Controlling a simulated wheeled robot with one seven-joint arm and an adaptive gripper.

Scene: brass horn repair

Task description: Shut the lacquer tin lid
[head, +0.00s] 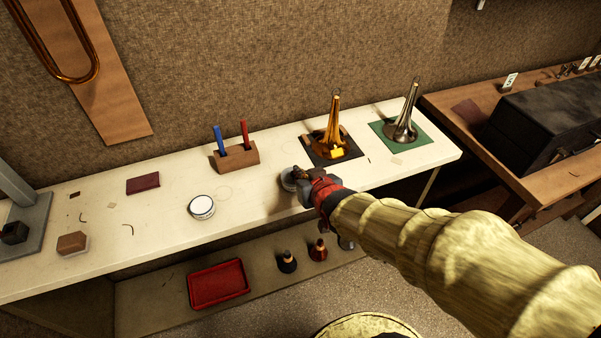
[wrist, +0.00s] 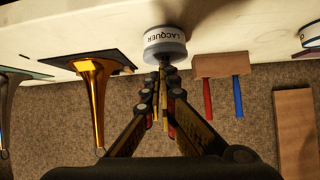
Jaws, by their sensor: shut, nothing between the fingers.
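The lacquer tin (wrist: 165,42) is a round, pale grey-white tin with a "LACQUER" label, upside down in the wrist view. It stands on the white bench. In the head view the tin (head: 288,179) shows only in part, behind my gripper. My gripper (head: 302,176) is shut and empty. In the wrist view the fingertips (wrist: 163,72) are right at the tin's side. I cannot tell whether they touch it. The lid cannot be made out clearly, so its angle is uncertain.
A second round white-topped tin (head: 201,206) stands left on the bench. Behind are a wooden block (head: 236,158) with blue and red tools, a brass bell (head: 331,138) on a dark mat, and a silver bell (head: 402,130) on a green mat. A red tray (head: 218,284) lies on the lower shelf.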

